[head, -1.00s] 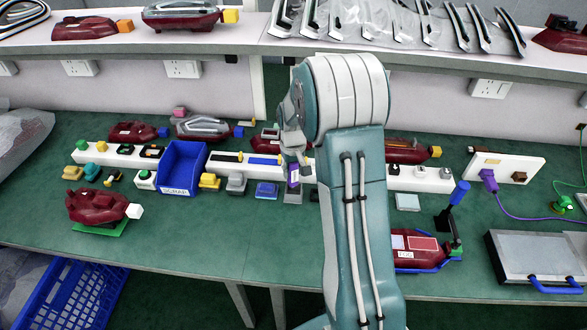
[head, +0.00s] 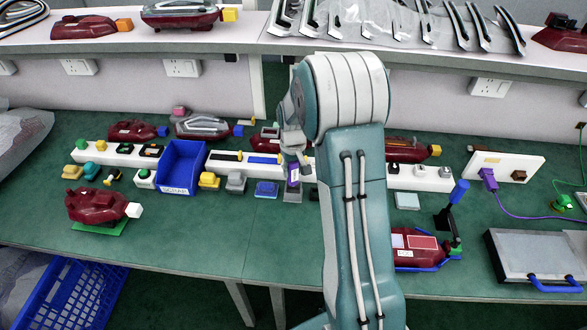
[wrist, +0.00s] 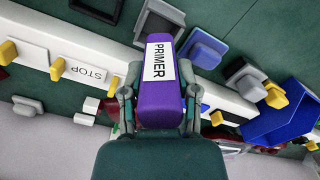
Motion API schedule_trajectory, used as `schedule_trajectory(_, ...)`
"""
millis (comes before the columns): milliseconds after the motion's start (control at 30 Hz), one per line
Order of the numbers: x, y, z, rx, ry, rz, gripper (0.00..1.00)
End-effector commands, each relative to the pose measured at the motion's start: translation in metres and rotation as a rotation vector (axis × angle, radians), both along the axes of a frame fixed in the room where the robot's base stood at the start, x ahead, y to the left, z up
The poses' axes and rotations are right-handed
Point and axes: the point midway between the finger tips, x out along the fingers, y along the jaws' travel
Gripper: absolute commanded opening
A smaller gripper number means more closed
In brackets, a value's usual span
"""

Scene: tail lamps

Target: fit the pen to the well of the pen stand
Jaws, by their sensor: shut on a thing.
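My gripper (wrist: 160,110) is shut on a purple block-like pen (wrist: 167,95) with a white PRIMER label, a finger on each side. In the head view the pen (head: 293,174) hangs below my gripper (head: 291,150), roughly upright. A small grey stand-like block (head: 292,196) is directly beneath the pen on the green bench. It also shows in the wrist view as a grey block (wrist: 156,14) past the pen's far end. The pen hides part of it. I cannot tell whether the pen touches it or is inside its well.
A long white strip (head: 410,178) with buttons runs behind the pen. A blue bin (head: 182,168), yellow (head: 209,181), grey (head: 236,183) and blue (head: 266,189) blocks stand to the left. The bench front is clear there.

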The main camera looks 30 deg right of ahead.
Motion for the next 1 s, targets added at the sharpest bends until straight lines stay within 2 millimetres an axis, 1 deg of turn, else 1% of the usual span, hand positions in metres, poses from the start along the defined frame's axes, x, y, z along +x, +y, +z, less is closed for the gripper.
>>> schedule_trajectory(1000, 0.000, 0.000, -0.029, 0.000, 0.000, 0.000, 0.00)
